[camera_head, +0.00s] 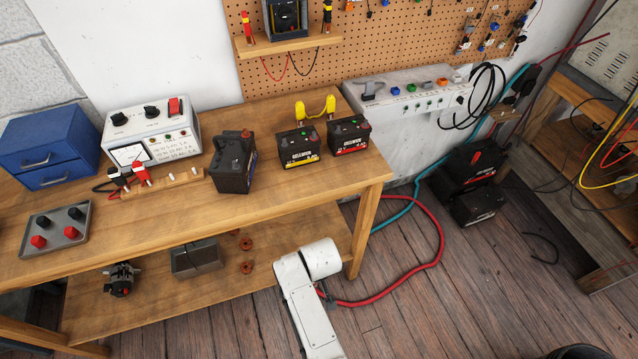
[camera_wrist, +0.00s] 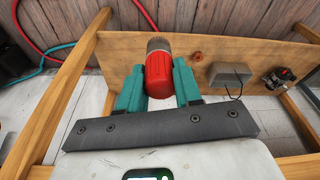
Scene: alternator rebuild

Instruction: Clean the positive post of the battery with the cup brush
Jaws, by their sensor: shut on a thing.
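My gripper (camera_wrist: 159,78) shows in the wrist view with two teal fingers shut on a red-handled tool with a grey-brown end, apparently the cup brush (camera_wrist: 158,67). The head view shows my white arm below the bench front, but not the gripper or brush. Three dark batteries stand on the bench: a plain one (camera_head: 231,170) at left and two labelled ones, the middle battery (camera_head: 299,150) and the right battery (camera_head: 348,140). The left battery's post details are too small to tell. The brush is apart from the batteries.
A wooden bench (camera_head: 200,215) bears a white tester (camera_head: 150,130), a blue drawer box (camera_head: 45,145) and a grey tray (camera_head: 75,240) of red and black knobs. The lower shelf holds a grey box (camera_head: 196,258) and an alternator (camera_head: 120,279). A red hose (camera_head: 440,245) lies right.

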